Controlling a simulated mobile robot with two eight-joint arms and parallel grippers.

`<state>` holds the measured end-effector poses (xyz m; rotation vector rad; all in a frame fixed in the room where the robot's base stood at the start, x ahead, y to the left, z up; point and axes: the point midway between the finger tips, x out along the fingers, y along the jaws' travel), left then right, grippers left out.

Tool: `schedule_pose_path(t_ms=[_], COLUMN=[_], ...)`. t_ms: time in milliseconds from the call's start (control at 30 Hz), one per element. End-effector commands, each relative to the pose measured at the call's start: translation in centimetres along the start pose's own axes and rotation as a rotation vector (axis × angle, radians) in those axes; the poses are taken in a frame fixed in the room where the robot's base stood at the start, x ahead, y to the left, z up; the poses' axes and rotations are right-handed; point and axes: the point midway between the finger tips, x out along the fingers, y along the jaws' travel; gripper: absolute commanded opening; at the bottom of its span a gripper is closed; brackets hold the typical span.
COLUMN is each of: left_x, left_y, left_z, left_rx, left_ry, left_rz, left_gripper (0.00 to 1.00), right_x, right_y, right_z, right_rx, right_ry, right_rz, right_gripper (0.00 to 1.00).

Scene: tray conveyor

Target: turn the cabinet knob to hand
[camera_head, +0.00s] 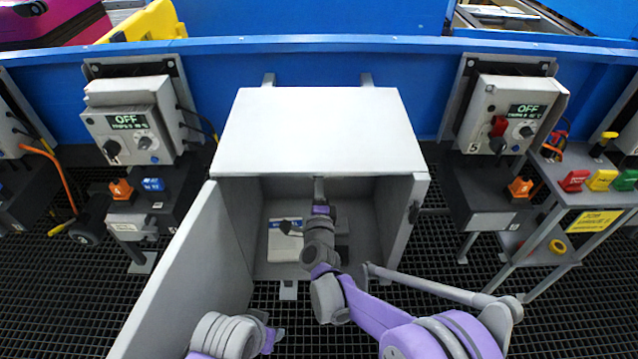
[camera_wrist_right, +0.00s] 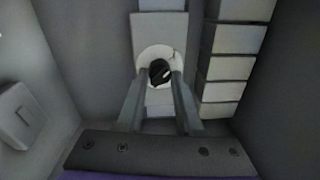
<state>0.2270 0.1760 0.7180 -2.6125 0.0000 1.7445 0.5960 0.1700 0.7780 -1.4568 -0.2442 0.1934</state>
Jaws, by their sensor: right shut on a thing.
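A grey cabinet (camera_head: 320,130) stands open in the middle of the head view, its door (camera_head: 190,280) swung out to the left. My right arm reaches into it, and the right gripper (camera_head: 319,188) is under the cabinet's top, towards the back. In the right wrist view the black knob (camera_wrist_right: 159,71) sits on a round white dial (camera_wrist_right: 146,54). The right gripper's two fingers (camera_wrist_right: 161,77) are shut on the knob, one on each side. The head view hides the knob. My left gripper (camera_head: 268,337) is by the door's lower edge; its jaws are unclear.
A white and blue box (camera_head: 285,243) stands inside the cabinet, left of my right arm. Control boxes reading OFF stand left (camera_head: 128,120) and right (camera_head: 508,112). A rack with coloured blocks (camera_head: 600,180) is at the far right. The cabinet walls are close around my right gripper.

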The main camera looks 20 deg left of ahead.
Motion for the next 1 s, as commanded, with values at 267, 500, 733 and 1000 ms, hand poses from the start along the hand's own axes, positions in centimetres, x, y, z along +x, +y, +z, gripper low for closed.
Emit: schedule_pose_path(t_ms=[267,500,733,1000], left_x=[0.0,0.0,0.0,-0.4], left_y=[0.0,0.0,0.0,0.0], left_z=[0.0,0.0,0.0,-0.1], left_rx=[0.000,0.000,0.000,0.000], left_ry=[0.000,0.000,0.000,0.001], left_rz=[0.000,0.000,0.000,0.000], left_gripper=[0.50,0.50,0.50,0.50], right_x=[0.0,0.0,-0.1,-4.1], right_y=[0.0,0.0,0.0,-0.1], right_z=[0.0,0.0,0.0,0.1], right_rx=[-0.001,0.000,0.001,0.001], right_ry=[0.000,0.000,0.000,-0.002], right_rz=[-0.001,0.000,0.000,0.000], right_gripper=[0.37,0.65,0.65,0.65])
